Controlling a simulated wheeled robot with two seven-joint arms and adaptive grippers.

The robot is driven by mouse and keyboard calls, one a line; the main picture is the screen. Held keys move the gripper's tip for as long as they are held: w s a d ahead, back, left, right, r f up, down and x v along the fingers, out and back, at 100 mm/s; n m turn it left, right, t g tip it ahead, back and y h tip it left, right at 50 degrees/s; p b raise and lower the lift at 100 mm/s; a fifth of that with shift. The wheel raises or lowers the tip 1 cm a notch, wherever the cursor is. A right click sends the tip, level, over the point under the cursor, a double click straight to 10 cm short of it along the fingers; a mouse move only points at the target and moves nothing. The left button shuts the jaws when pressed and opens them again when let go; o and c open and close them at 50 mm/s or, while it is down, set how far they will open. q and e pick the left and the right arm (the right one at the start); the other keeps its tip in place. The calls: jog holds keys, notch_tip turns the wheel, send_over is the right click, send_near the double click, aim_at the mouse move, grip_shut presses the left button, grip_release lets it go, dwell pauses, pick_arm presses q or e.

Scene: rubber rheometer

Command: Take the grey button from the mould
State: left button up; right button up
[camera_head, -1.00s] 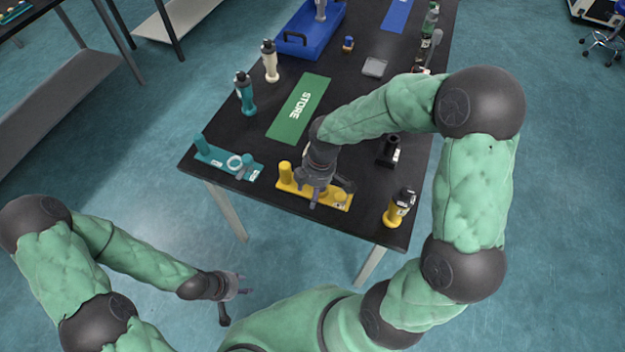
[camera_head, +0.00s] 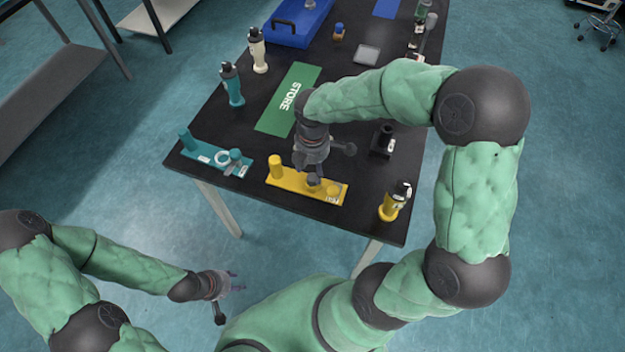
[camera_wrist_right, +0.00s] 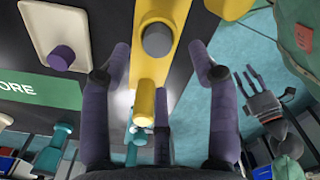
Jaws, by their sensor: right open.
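The mould is a yellow bar (camera_head: 290,183) near the table's front edge, with a yellow post (camera_head: 275,166) at its left end. A round grey button (camera_head: 313,180) sits on its middle. In the right wrist view the grey button (camera_wrist_right: 157,40) stands on the yellow bar (camera_wrist_right: 152,75), between the spread finger lines. My right gripper (camera_head: 311,177) is above the bar, open and empty; its spread fingers (camera_wrist_right: 160,58) also show in the wrist view. I cannot tell whether they touch the button. My left gripper (camera_head: 236,283) is open and empty, off the table's front.
A teal bar (camera_head: 212,157) with a ring lies left of the mould. A yellow-black bottle (camera_head: 392,203) and a black holder (camera_head: 382,142) stand to the right. The green STORE mat (camera_head: 290,98) lies behind. A blue bin (camera_head: 300,25) is at the back.

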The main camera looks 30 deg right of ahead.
aim_at(313, 177)
notch_tip(313, 177, down, 5)
jog(key=shift+w+d+f+b, duration=0.1)
jog(key=shift+b, duration=1.05)
jog(key=shift+c, duration=0.3)
jog(key=c, duration=1)
